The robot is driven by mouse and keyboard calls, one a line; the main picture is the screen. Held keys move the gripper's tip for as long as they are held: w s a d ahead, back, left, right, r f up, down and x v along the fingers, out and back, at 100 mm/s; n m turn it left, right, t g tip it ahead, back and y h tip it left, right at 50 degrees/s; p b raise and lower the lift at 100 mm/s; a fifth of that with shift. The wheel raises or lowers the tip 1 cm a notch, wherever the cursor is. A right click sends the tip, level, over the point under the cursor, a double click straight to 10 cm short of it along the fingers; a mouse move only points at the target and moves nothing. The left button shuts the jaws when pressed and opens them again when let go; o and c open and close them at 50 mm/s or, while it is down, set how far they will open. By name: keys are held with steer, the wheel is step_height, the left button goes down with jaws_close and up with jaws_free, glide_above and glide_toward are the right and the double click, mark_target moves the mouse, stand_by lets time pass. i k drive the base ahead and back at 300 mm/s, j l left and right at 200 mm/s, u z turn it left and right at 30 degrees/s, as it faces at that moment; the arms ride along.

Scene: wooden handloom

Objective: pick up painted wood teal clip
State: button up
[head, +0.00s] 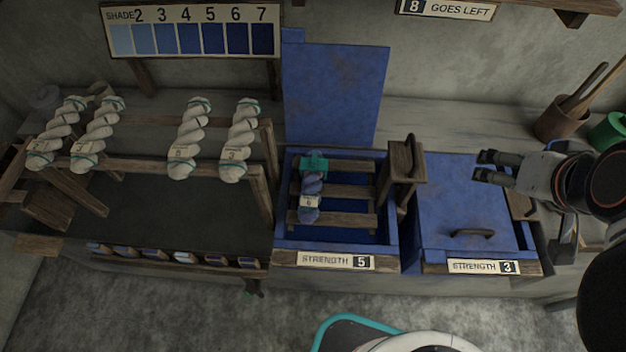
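The teal clip (313,163) sits at the top of a blue twisted skein (311,186) inside the open blue vat labelled Strength 5 (282,228). The skein hangs over wooden slats and bears a small number tag. My gripper (480,166) is at the right, above the closed vat lid, well to the right of the clip. Its two dark fingers point left and are apart, with nothing seen between them.
A wooden post with a handle (403,160) stands between the clip and my gripper. The raised blue lid (335,90) is behind the clip. The closed Strength 3 vat lid (462,195) is at right. Several pale skeins (190,138) hang on a rack at left.

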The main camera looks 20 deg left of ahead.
mark_target(314, 163)
steer(key=u, duration=1.25)
steer(key=k+z, duration=0.3)
steer(key=z, duration=0.15)
steer(key=k+z, duration=0.45)
steer(key=k+l+z, duration=0.1)
steer(key=z, duration=0.15)
steer(key=j, duration=0.1)
steer(key=i, duration=0.05)
